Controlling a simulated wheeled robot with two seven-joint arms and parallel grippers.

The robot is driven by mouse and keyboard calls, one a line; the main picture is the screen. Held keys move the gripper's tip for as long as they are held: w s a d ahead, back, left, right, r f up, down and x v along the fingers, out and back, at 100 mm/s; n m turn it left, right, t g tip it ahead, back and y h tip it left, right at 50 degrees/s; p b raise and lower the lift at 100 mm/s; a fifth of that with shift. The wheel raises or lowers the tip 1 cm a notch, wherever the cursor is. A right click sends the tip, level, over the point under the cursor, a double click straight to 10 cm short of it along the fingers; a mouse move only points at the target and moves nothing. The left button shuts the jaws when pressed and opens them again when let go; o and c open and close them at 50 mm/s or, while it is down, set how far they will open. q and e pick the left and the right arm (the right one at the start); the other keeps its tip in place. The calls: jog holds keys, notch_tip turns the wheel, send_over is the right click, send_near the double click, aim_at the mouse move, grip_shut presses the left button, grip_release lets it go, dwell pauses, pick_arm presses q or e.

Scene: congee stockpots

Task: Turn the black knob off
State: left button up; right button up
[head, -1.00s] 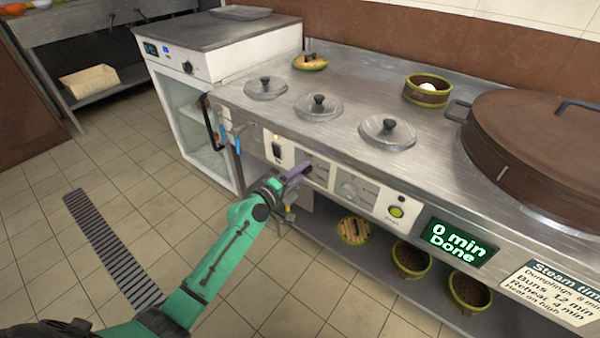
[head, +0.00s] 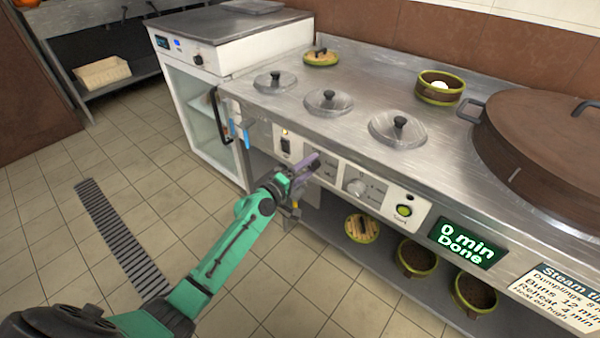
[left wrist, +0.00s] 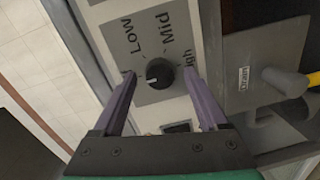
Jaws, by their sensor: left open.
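The black knob (left wrist: 159,73) sits on a grey plate marked Low, Mid and High in the left wrist view. Its white mark points to the lower left of that picture, away from the three words. My left gripper (left wrist: 158,88) is open, with one purple finger on each side of the knob. Small gaps seem to show between fingers and knob; I cannot tell whether either touches. In the head view my left gripper (head: 307,165) is at the stove's front panel and hides the knob. My right gripper is not in view.
On the front panel (head: 333,176) are a black rocker switch (head: 286,147), a silver knob (head: 356,187) and a green button (head: 404,211). A display (head: 461,242) reads "0 min Done". Lidded pots (head: 328,101) stand on top. Steamer baskets (head: 416,258) sit on the shelf below.

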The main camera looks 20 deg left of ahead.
pick_arm(q)
jog(key=v, duration=1.4)
jog(key=shift+s+b, duration=0.15)
jog(key=shift+b, duration=0.25)
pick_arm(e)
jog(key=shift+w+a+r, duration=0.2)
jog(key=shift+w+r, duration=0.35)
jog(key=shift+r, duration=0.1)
